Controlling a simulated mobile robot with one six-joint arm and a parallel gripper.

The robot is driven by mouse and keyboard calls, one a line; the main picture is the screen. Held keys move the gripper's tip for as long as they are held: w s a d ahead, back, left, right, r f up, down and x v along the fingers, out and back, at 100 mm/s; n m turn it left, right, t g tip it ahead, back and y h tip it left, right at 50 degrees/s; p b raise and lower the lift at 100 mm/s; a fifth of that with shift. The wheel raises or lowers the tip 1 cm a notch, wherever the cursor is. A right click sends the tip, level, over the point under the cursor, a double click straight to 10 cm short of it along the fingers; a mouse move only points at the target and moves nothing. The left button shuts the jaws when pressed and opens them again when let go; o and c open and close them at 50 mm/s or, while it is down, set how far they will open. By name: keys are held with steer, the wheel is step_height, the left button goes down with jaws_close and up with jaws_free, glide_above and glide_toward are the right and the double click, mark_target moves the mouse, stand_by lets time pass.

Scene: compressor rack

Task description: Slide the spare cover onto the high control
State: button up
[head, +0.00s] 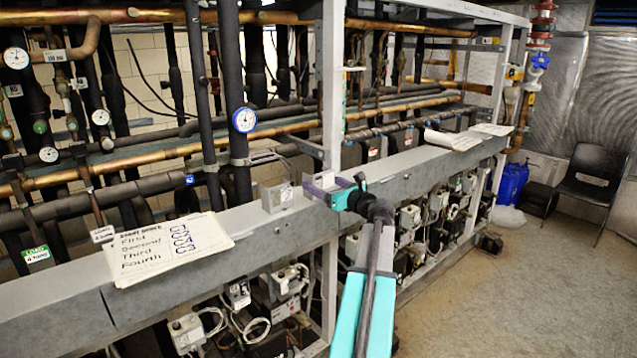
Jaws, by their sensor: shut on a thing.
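My gripper (325,188) is over the long grey ledge, in the middle of the head view, with purple and teal parts at its end. It is shut on a small light-grey piece, which looks like the spare cover (322,179). The fingers hide part of this piece. A small grey box with a pale label, possibly the high control (277,198), stands on the ledge just left of the gripper. The held piece appears apart from it, with a narrow gap between them. No readable marking confirms which control this is.
The grey ledge (224,226) runs across the rack, with handwritten sheets (168,248) on it at left and papers (453,138) farther right. A steel upright (333,85) stands close behind my gripper. Pipes and gauges fill the back. Open floor (500,290) lies right.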

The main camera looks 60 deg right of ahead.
mark_target(324, 185)
steer(key=shift+p+v, duration=0.3)
steer(key=shift+v, duration=2.75)
